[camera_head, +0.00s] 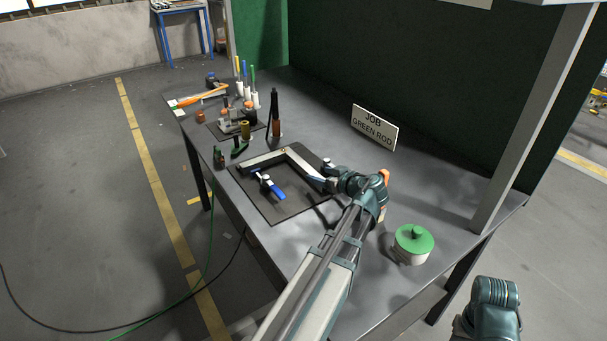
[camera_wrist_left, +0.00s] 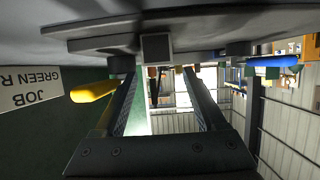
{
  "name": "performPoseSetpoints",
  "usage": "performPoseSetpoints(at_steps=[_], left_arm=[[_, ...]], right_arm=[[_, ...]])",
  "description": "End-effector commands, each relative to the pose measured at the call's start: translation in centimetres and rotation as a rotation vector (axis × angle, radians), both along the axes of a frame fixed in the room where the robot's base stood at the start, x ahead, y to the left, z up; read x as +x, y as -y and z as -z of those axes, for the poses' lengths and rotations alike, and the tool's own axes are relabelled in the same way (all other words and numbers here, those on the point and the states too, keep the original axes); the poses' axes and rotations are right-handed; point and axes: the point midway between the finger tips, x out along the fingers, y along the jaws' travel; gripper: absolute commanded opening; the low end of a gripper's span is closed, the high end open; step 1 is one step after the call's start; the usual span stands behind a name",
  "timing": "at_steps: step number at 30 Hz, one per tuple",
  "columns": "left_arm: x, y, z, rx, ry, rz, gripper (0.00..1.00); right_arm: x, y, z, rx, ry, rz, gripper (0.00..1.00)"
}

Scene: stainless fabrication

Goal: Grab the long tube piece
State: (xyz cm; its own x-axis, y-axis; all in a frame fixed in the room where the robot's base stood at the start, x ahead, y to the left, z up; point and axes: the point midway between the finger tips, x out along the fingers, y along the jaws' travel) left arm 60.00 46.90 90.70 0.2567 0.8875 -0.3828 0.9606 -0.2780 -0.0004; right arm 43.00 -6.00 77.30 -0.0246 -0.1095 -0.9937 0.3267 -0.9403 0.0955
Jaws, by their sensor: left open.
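Grey tube pieces form an angled frame on a dark mat (camera_head: 283,210) in the head view. The long tube piece (camera_head: 301,162) seems to be the leg running from the corner toward my left gripper (camera_head: 322,182); its near end is partly hidden by the gripper. In the left wrist view my left gripper (camera_wrist_left: 158,75) is open. A square tube end (camera_wrist_left: 156,48) shows just beyond the gap between its fingers, and nothing is clearly held. Whether the fingers touch the tube I cannot tell. My right gripper is not in view.
A blue-handled clamp (camera_head: 270,187) sits inside the frame. A sign reading JOB GREEN ROD (camera_head: 374,127) stands behind. A green-lidded pot (camera_head: 412,243) is at the right. Several tools and rods in white holders crowd the far left of the table (camera_head: 450,197).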

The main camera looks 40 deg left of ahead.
Motion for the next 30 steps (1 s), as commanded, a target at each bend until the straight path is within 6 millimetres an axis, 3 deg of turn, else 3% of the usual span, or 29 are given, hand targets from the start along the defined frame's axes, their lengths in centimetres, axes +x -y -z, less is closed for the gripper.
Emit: performPoseSetpoints(at_steps=[7,16,23,30], left_arm=[[0.3,-0.7,0.4,0.000,0.001,0.000,0.72],[1.3,-4.2,2.0,-0.001,0.000,-0.001,0.72],[1.3,-4.5,1.9,-0.001,0.001,0.001,0.72],[1.3,-4.5,1.9,-0.001,0.000,0.000,0.33]], right_arm=[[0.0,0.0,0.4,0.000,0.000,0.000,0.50],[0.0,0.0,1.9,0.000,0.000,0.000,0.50],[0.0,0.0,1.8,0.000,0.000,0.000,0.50],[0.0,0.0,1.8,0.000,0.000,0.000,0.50]])
